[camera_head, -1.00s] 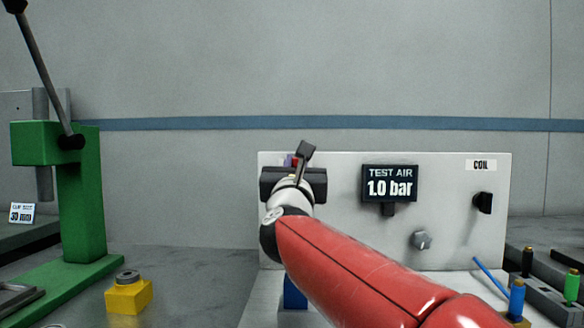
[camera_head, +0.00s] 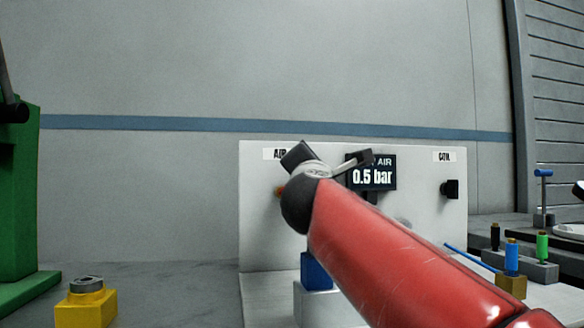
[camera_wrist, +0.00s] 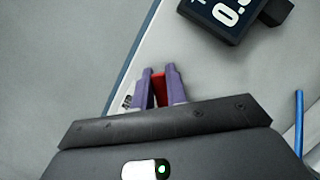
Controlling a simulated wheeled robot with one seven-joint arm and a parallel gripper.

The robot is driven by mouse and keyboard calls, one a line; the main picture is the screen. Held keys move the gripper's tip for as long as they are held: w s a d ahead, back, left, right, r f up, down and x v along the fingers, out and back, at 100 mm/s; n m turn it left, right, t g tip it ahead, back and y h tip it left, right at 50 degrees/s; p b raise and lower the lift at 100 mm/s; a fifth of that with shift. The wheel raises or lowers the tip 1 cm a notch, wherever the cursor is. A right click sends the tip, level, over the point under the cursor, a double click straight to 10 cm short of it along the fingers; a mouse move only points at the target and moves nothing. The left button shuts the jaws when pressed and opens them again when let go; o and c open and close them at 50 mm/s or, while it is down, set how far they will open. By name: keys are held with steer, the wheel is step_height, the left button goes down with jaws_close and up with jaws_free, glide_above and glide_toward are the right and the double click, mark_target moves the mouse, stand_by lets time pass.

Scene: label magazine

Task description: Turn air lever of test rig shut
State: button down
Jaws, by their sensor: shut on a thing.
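The test rig's pale panel (camera_head: 420,225) stands ahead, with an AIR label (camera_head: 276,154) at its upper left. Its dark display (camera_head: 372,178) is partly covered by my wrist and reads 0.5 bar. The red air lever (camera_wrist: 160,88) shows in the wrist view between the two purple fingers of my gripper (camera_wrist: 160,74), which is shut on it. In the head view my wrist hides the lever's handle and my fingertips; a small orange-brown part (camera_head: 279,191) shows beside my wrist. My gripper is rolled to a tilt against the panel.
A blue block (camera_head: 315,271) stands below my wrist. A yellow block (camera_head: 86,302) and a green press (camera_head: 20,200) are at left. Coloured spools (camera_head: 512,256) stand at right.

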steer(key=shift+w+d+f+m+g+h+b, duration=0.1)
steer(key=shift+d+f+m+g+h+b, duration=0.2)
steer(key=shift+f+m+g, duration=0.85)
steer(key=shift+w+d+f+m+t+h+b, duration=0.15)
steer(key=shift+d+f+m, duration=0.35)
steer(key=shift+m, duration=1.35)
steer(key=shift+d+f+m+g+h+b, duration=0.25)
steer(key=shift+f+m+g, duration=0.35)
steer(key=shift+f+m, duration=0.65)
steer(key=shift+a+r+m, duration=0.1)
steer(key=shift+r+m, duration=0.05)
steer(key=shift+m, duration=0.2)
steer(key=c, duration=1.4)
jaws_free()
steer(key=shift+r, duration=0.1)
step_height(320, 180, up, 20)
steer(key=p, duration=1.4)
steer(key=shift+p, duration=0.4)
